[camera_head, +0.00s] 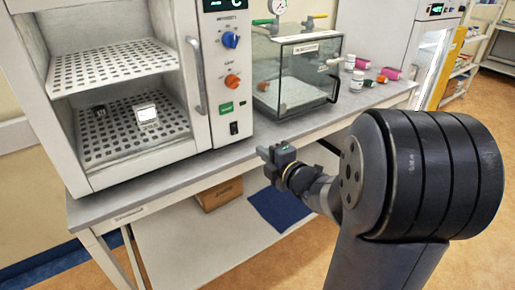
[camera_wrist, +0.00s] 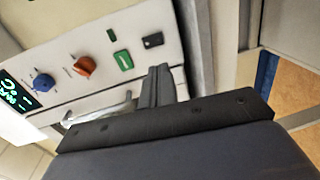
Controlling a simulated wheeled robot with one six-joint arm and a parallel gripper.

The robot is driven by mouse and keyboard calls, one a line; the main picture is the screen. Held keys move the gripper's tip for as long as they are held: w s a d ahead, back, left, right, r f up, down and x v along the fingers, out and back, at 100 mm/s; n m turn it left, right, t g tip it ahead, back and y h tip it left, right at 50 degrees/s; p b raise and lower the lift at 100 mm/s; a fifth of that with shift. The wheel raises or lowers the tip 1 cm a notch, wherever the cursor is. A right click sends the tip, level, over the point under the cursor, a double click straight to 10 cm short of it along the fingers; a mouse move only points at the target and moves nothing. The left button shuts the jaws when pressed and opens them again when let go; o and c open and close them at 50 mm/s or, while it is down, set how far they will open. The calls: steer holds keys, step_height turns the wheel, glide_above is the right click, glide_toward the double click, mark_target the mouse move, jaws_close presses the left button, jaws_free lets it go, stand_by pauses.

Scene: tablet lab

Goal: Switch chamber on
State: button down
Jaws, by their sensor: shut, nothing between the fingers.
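The chamber (camera_head: 172,20) is a white cabinet on the left of the bench. Its right-hand front panel carries a lit display (camera_head: 225,4), a blue knob (camera_head: 230,40), an orange knob (camera_head: 232,81), a green label or button (camera_head: 226,108) and a black rocker switch (camera_head: 234,128) at the bottom. In the wrist view the black switch (camera_wrist: 153,40) lies just beyond the fingertips. My gripper (camera_head: 268,154) is in front of the bench edge, below and right of the switch. Its fingers (camera_wrist: 159,70) are shut and empty, apart from the switch.
A glass vacuum box (camera_head: 296,75) with a gauge stands right of the chamber. Small bottles (camera_head: 356,81) and pink boxes (camera_head: 390,73) are further right. Inside the chamber are perforated shelves (camera_head: 110,66) with small items. A cardboard box (camera_head: 219,194) lies under the bench.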

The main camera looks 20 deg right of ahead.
mark_target(235, 133)
steer(key=p+x, duration=0.1)
steer(key=x, duration=1.1)
steer(key=shift+w, duration=0.15)
steer(key=shift+f, duration=0.1)
